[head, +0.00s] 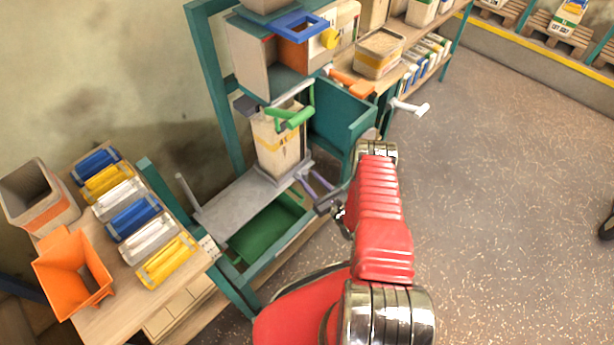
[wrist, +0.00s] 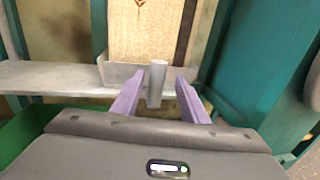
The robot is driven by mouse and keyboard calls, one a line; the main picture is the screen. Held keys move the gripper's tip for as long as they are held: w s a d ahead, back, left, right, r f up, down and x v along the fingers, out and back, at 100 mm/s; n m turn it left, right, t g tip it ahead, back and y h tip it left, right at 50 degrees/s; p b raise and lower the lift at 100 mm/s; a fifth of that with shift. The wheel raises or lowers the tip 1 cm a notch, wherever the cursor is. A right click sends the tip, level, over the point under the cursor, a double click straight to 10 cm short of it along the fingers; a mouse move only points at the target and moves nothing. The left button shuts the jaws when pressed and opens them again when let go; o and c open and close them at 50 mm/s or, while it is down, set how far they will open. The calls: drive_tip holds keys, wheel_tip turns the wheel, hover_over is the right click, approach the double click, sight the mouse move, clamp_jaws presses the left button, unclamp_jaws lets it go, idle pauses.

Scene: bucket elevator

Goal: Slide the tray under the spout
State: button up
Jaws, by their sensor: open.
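My gripper (head: 318,184) has purple fingers and is open, low in front of the wooden box. In the wrist view my gripper (wrist: 158,82) has an upright grey peg (wrist: 157,86) between its fingers, with a gap on both sides. A shallow grey tray (wrist: 118,76) with a raised lip lies just behind the peg. The tall wooden box (head: 278,145) stands in the tray, and its lower front fills the upper wrist view (wrist: 145,30). I cannot make out the spout for certain; green and grey parts crowd the box's top.
A flat grey plate (head: 238,205) extends left of the box, with an upright rod (head: 187,193) at its far end. A green bin (head: 265,235) lies below it. A teal bin (head: 340,115) stands right of the box. A bench holds several coloured packs (head: 133,218) and an orange hopper (head: 75,278).

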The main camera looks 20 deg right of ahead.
drive_tip(key=s+d, duration=0.2)
drive_tip(key=s, duration=0.8)
drive_tip(key=shift+f, duration=0.1)
idle(0.3)
drive_tip(key=s+a+f+n+g+y, duration=0.1)
drive_tip(key=s+a+n+g+y, duration=0.25)
drive_tip(key=a, duration=0.55)
drive_tip(key=s+a+r+n+g+y, duration=0.4)
drive_tip(key=a+r+n+g+y, duration=0.3)
drive_tip(key=r, duration=0.4)
drive_tip(key=s+d+r+n+g+h, duration=0.1)
drive_tip(key=s+r+n+g+h, duration=0.25)
drive_tip(key=r+n, duration=0.45)
drive_tip(key=s+d+r+n+g+h, duration=0.1)
drive_tip(key=s+r+n+g+h, duration=0.2)
drive_tip(key=r, duration=0.9)
drive_tip(key=s+d+r+n+g+h, duration=0.1)
drive_tip(key=s+r+n+g+h, duration=0.15)
drive_tip(key=r+n+h, duration=0.55)
drive_tip(key=s+a+r+n+t, duration=0.2)
drive_tip(key=a+r+t, duration=0.1)
drive_tip(key=r, duration=0.7)
drive_tip(key=s+a+r+n+t, duration=0.2)
drive_tip(key=r+t, duration=0.2)
drive_tip(key=r, duration=0.5)
drive_tip(key=shift+a+r+y, duration=0.3)
drive_tip(key=shift+a+r, duration=0.05)
drive_tip(key=shift+a, duration=0.05)
